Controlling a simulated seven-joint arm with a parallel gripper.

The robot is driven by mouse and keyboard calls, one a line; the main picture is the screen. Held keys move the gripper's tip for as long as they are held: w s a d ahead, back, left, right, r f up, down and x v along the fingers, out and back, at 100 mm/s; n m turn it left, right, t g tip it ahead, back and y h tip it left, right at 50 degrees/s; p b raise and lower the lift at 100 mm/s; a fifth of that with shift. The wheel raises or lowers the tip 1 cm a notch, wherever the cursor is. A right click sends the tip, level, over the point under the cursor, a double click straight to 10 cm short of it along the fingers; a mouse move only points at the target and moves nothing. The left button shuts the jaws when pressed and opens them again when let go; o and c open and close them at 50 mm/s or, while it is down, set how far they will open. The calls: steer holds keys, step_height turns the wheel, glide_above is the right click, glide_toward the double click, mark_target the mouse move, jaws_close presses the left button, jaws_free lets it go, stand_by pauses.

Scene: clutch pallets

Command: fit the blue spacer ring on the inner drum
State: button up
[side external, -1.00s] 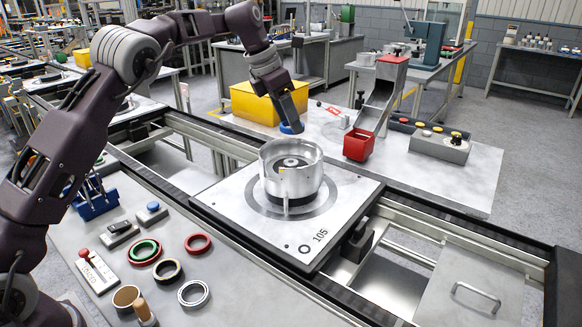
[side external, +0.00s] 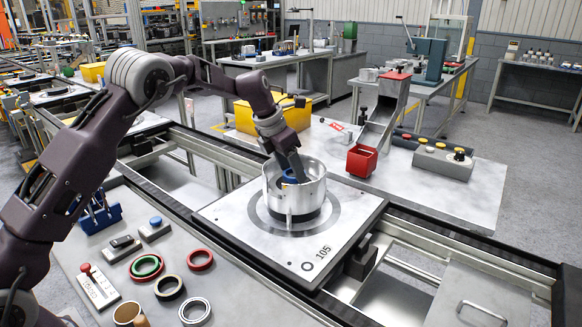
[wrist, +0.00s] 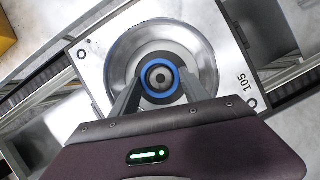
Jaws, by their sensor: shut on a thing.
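The blue spacer ring (side external: 289,177) is held between the fingers of my gripper (side external: 292,169), within the mouth of the silver outer drum (side external: 294,210). In the wrist view, the ring (wrist: 158,58) lies between the two fingertips (wrist: 161,79). The grey inner drum (wrist: 159,78) shows through the ring's hole and looks roughly centred in it. I cannot tell whether the ring touches the inner drum or hovers above it. The near drum wall hides the lower part in the side view.
The drum stands on a square pallet plate marked 105 (side external: 325,250). The near bench holds green (side external: 146,266), red (side external: 199,260), black (side external: 169,287) and silver (side external: 195,311) rings. A red bin (side external: 362,161) and a yellow box (side external: 246,119) stand behind the pallet.

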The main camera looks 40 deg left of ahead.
steer(key=shift+f, duration=0.55)
steer(key=o, duration=1.3)
steer(key=v, duration=1.3)
steer(key=shift+w+d+r, duration=0.1)
steer(key=shift+w+r, duration=0.1)
steer(key=shift+r, duration=0.1)
steer(key=s+d+r+m, duration=0.2)
steer(key=s+r+m, duration=0.2)
steer(key=s+m, duration=0.5)
steer(key=s+d+r+m, duration=0.25)
steer(key=s+m, duration=0.35)
steer(key=s, duration=0.5)
steer(key=s+f+m, duration=0.2)
steer(key=s+m, duration=0.4)
steer(key=s+d+f+m+y, duration=0.1)
steer(key=s+f+m, duration=0.2)
steer(key=s+m, duration=0.2)
steer(key=s+f+m+t, duration=0.1)
steer(key=s+f+m, duration=0.1)
steer(key=s+m, duration=0.4)
steer(key=shift+s+d+f+m, duration=0.15)
steer(key=shift+s+d, duration=0.05)
steer(key=shift+s, duration=0.55)
steer(key=shift+s+d+f+m, duration=0.15)
steer(key=shift+s+f, duration=0.05)
steer(key=shift+s, duration=0.5)
